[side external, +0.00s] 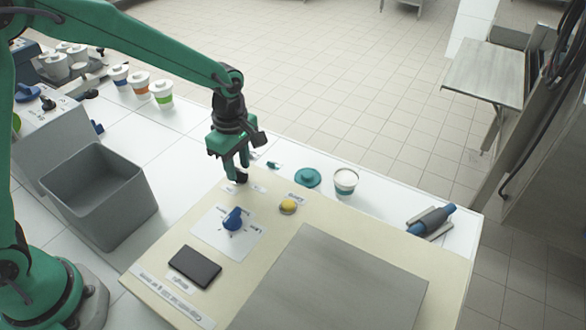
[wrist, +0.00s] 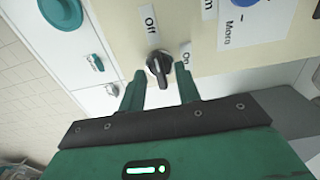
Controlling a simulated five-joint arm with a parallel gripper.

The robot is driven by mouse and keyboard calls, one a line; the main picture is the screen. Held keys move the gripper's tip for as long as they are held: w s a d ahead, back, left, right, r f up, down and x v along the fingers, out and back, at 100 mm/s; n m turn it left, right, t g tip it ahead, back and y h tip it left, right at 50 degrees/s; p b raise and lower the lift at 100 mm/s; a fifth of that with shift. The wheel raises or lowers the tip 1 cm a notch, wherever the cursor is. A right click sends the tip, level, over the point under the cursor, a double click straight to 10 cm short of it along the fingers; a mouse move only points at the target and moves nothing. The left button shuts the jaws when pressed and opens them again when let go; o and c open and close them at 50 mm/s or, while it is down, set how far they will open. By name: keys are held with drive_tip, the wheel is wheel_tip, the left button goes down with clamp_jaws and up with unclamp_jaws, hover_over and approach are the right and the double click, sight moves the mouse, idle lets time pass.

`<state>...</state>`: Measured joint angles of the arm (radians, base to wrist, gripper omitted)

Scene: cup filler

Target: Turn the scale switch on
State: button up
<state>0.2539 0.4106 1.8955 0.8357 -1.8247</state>
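The scale switch (wrist: 158,66) is a small black rotary knob on the cream panel, with an "Off" label above it and an "On" label to its right in the wrist view. In the side view it is mostly hidden by my fingers (side external: 237,172). My gripper (wrist: 160,72) is green and points down at the switch. Its two fingers are apart, one on each side of the knob, with visible gaps in the wrist view. I cannot tell which label the knob points to.
A blue knob (side external: 233,218) on a white plate, a yellow button (side external: 288,207) and a dark display (side external: 194,266) are on the panel. A teal lid (side external: 307,178) and a cup (side external: 345,182) stand behind it. A grey bin (side external: 100,190) is at left.

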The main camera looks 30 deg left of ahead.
drive_tip(key=shift+f, duration=0.2)
clamp_jaws()
